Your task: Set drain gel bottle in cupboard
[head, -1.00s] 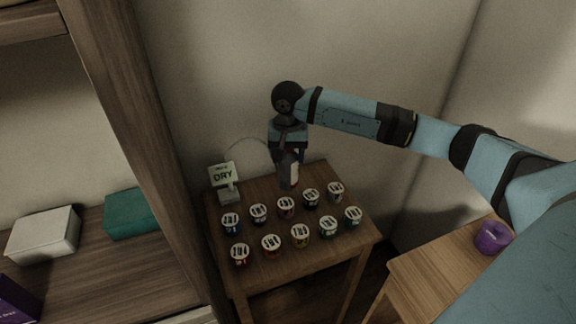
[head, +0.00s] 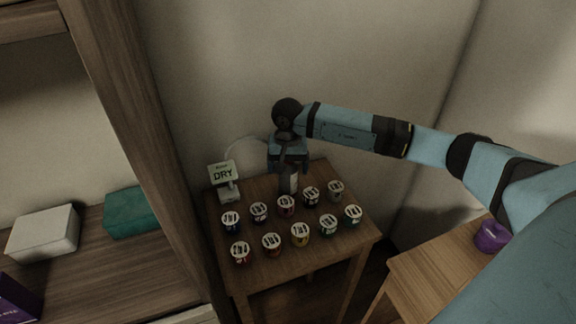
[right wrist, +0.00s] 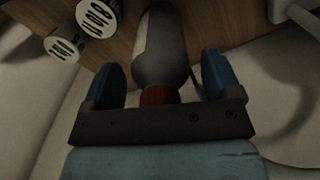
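The drain gel bottle (head: 288,182) stands on the small wooden table near its back edge, grey with a pale label. In the right wrist view the bottle (right wrist: 163,60) shows its grey body and red cap. My right gripper (head: 288,165) is above and around the top of the bottle, pointing down. In the right wrist view the fingers of this gripper (right wrist: 162,80) are apart, one on each side of the bottle, with gaps visible between. My left gripper is out of view. A wooden shelf unit (head: 130,110), possibly the cupboard, stands at left.
Several lidded cups (head: 300,234) stand in rows in front of the bottle. A "DRY" sign (head: 222,174) stands left of it. The shelf holds a white box (head: 43,233) and a teal box (head: 131,213). A purple object (head: 491,236) sits on another table at right.

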